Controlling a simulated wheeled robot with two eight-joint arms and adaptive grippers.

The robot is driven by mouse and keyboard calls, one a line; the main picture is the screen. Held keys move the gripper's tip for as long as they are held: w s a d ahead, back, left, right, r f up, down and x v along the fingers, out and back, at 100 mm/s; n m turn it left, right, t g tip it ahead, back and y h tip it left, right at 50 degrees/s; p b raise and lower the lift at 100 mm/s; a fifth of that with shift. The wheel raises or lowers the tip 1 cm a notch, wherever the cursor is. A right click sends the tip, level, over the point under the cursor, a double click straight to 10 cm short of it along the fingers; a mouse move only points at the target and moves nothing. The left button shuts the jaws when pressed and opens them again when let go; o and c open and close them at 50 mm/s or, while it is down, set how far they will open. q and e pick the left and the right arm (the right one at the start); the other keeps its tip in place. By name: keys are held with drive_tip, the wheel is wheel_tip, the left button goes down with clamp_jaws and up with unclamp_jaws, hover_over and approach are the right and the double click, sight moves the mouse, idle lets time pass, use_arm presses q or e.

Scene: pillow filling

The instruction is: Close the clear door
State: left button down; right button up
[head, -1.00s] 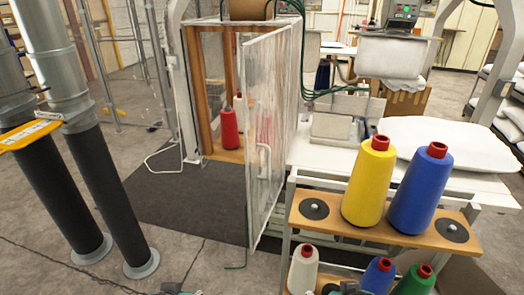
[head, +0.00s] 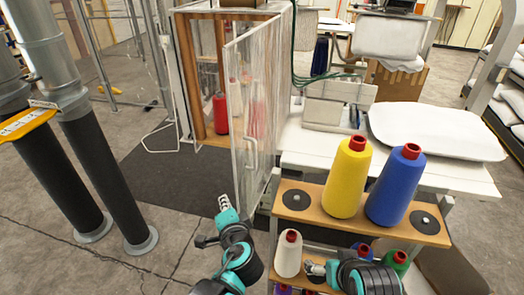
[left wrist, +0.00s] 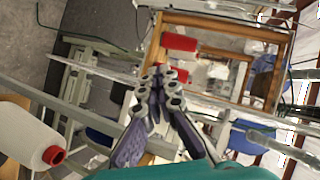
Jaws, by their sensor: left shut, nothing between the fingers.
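The clear door (head: 238,115) stands swung open toward me from the wood-framed cabinet (head: 196,85). Its pale handle (head: 251,153) is near the door's front edge. My left gripper (head: 224,203) is shut and empty, low in front of the door and below the handle. A gap to the door cannot be judged. In the left wrist view the closed fingers (left wrist: 163,80) point toward the cabinet's wooden frame (left wrist: 225,27). My right gripper (head: 311,268) is at the lower shelf, beside a white cone; its fingers are too small to read.
The shelf rack (head: 300,212) right of the door holds yellow (head: 347,178) and blue (head: 396,185) thread cones, with a white cone (head: 288,254) below. A red cone (head: 220,113) stands inside the cabinet. Dark pipes (head: 115,190) rise at left. The dark mat (head: 170,185) is clear.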

use_arm(q)
drive_tip(key=w+d+r+m+t+h+p, duration=0.15)
drive_tip(key=d+r+m+t, duration=0.35)
drive_tip(key=d, duration=0.6)
drive_tip(key=w, duration=0.9)
drive_tip(key=shift+w+a+r+m+h, duration=0.2)
drive_tip(key=shift+w+r+m+h, duration=0.1)
drive_tip(key=shift+w+m+h, duration=0.1)
